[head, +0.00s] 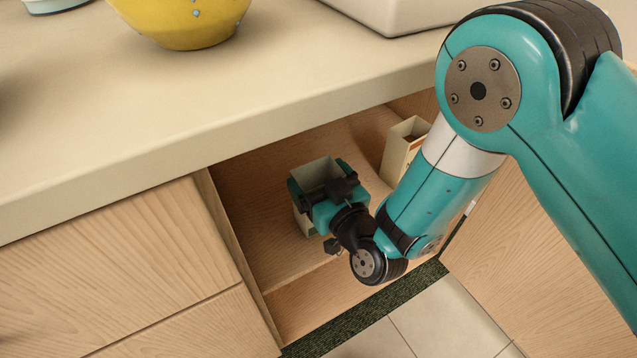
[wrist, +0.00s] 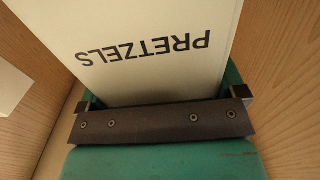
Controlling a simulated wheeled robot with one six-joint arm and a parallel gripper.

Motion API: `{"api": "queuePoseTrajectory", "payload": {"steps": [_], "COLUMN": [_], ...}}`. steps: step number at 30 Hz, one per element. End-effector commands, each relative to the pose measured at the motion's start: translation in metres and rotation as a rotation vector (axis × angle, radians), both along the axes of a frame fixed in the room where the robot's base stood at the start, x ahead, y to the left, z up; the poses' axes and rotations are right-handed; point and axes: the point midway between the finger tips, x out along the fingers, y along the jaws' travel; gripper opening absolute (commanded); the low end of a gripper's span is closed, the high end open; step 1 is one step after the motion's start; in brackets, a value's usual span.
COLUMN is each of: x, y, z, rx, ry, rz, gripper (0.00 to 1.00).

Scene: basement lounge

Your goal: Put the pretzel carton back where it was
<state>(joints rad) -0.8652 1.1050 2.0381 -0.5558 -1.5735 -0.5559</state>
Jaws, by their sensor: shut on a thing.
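The pretzel carton (wrist: 150,50) is cream-coloured and fills the upper middle of the wrist view, its word PRETZELS upside down there. In the head view the carton (head: 318,170) is inside the open cabinet, mostly covered by my gripper. My gripper (head: 322,190) is shut on the carton; its fingers lie along the carton's sides in the wrist view (wrist: 160,95). The cabinet shelf (head: 262,240) is bare wood around it. I cannot tell whether the carton's base touches the shelf.
Another cream carton (head: 404,150) stands to the right on the cabinet shelf, beyond my arm. The countertop (head: 110,130) overhangs the opening and holds a yellow bowl (head: 185,20). The open cabinet door (head: 545,235) is at the right. Shelf room shows left of my gripper.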

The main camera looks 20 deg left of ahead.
Motion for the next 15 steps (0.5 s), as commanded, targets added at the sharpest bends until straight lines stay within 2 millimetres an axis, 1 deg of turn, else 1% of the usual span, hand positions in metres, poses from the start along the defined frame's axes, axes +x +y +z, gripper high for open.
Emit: {"api": "queuePoseTrajectory", "payload": {"steps": [6, 11, 12, 13, 15], "x": [-0.0002, -0.0003, -0.0003, -0.0003, -0.0003], "y": [0.0007, 0.0008, 0.0008, 0.0008, 0.0008], "z": [0.0012, -0.0041, -0.003, -0.0028, -0.0028], "rx": [0.001, 0.001, 0.001, 0.001, 0.001], "ry": [-0.001, -0.001, -0.001, -0.001, -0.001], "rz": [0.001, 0.001, 0.001, 0.001, 0.001], "gripper": [0.3, 0.3, 0.97, 1.0, 1.0]}}
